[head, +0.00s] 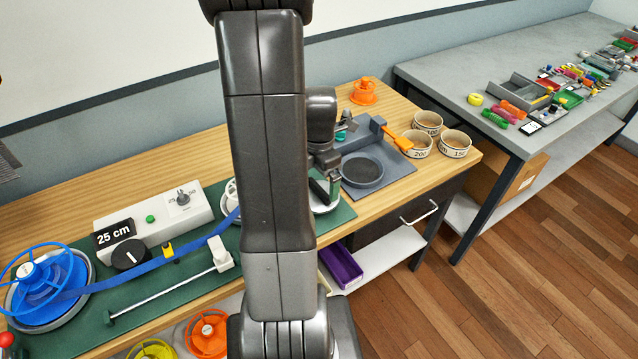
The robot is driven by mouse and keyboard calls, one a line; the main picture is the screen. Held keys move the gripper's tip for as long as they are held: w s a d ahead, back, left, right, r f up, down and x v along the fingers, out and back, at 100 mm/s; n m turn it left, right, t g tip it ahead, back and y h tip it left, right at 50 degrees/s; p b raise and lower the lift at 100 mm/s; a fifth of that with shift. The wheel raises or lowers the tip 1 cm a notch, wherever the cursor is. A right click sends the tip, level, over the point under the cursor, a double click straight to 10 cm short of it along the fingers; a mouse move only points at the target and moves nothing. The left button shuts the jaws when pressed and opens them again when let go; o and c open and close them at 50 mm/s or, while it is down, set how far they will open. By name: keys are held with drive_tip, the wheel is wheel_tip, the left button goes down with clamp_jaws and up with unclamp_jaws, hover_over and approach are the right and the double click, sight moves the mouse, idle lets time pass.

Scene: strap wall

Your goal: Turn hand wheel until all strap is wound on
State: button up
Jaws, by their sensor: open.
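A blue strap (150,272) runs from a blue spoked reel (45,285) at the far left, along a green mat, to behind my arm. A white round part (231,190) shows just left of my arm, mostly hidden by it. Another pale round part (327,207) shows at the arm's right edge, under my gripper (331,190). I cannot tell which of these belongs to the hand wheel. My gripper points down and is open. Whether it touches anything is hidden. A black display (114,234) reads 25 cm.
A grey control box (155,222) with a black knob stands behind the strap. A rod (165,292) lies in front of it. A grey tray with a round dish (362,170), white bowls (453,143) and an orange reel (363,92) stand to the right. A grey table (440,75) is beyond.

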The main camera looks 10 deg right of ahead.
sight(319, 187)
drive_tip(key=shift+f, duration=1.55)
drive_tip(key=c, duration=0.9)
drive_tip(key=shift+o, duration=0.2)
drive_tip(key=shift+m, duration=0.3)
